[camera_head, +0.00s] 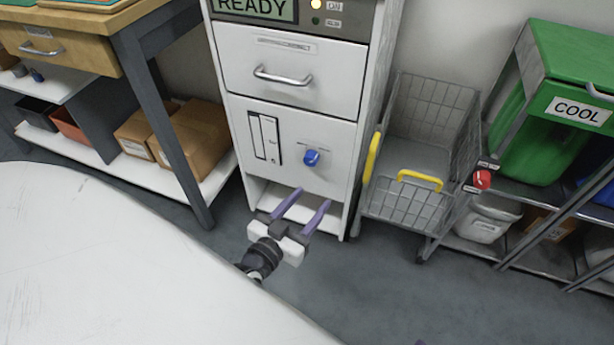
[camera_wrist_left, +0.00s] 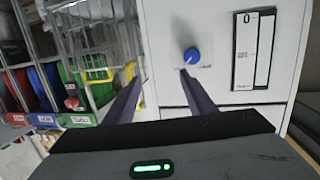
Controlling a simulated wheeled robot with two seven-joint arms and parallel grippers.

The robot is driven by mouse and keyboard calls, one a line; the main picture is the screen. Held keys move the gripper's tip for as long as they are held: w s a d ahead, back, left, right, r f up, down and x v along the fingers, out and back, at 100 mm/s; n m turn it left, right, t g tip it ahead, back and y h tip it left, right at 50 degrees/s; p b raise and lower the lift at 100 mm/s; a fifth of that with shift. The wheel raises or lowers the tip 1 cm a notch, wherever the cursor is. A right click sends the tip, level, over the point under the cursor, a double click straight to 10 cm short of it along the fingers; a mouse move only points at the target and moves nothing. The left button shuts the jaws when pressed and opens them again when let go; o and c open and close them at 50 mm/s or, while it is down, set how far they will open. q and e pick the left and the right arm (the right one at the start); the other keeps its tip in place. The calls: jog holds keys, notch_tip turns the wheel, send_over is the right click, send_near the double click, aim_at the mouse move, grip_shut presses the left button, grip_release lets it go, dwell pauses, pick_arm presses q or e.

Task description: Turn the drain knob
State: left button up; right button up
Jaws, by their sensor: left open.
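A blue knob (camera_head: 311,158) sits on the lower front panel of a tall white cabinet (camera_head: 290,78). To its left on the same panel is a narrow upright gauge window (camera_head: 265,138). My left gripper (camera_head: 303,197) is open and empty in front of the cabinet, below the knob in the head view. In the left wrist view the blue knob (camera_wrist_left: 192,56) lies beyond the fingertips, nearer the right finger, and the gripper (camera_wrist_left: 160,80) appears apart from it. My right gripper is not in view.
The cabinet has a drawer with a metal handle (camera_head: 283,76) and a READY display (camera_head: 252,9). A wire cart (camera_head: 425,120) with yellow handles stands right of it. A rack with a green COOL bin (camera_head: 565,75) is farther right. A workbench (camera_head: 110,25) stands left.

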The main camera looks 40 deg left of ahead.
aim_at(309, 163)
pick_arm(q)
jog(key=w+a+y+b, duration=0.1)
jog(key=w+a+b, duration=0.1)
jog(key=w, duration=0.1)
jog(key=w+a+f+n+y+b, duration=0.1)
jog(key=w+a+b, duration=0.1)
jog(key=w+a, duration=0.1)
jog(key=w+a+f+n+t+y+b, duration=0.1)
jog(key=w+a+b, duration=0.1)
jog(key=w, duration=0.3)
jog(key=shift+w+a+f+y, duration=0.1)
jog(key=shift+a+f+y, duration=0.2)
jog(key=shift+a, duration=0.2)
jog(key=shift+w+a+r, duration=0.1)
jog(key=shift+w, duration=0.3)
pick_arm(e)
jog(key=a, duration=0.1)
jog(key=w+a+y, duration=0.1)
jog(key=a, duration=0.1)
jog(key=shift+f+t+y, duration=0.1)
jog(key=shift+t+y, duration=0.2)
pick_arm(q)
jog(key=shift+c, duration=0.3)
jog(key=c, duration=1)
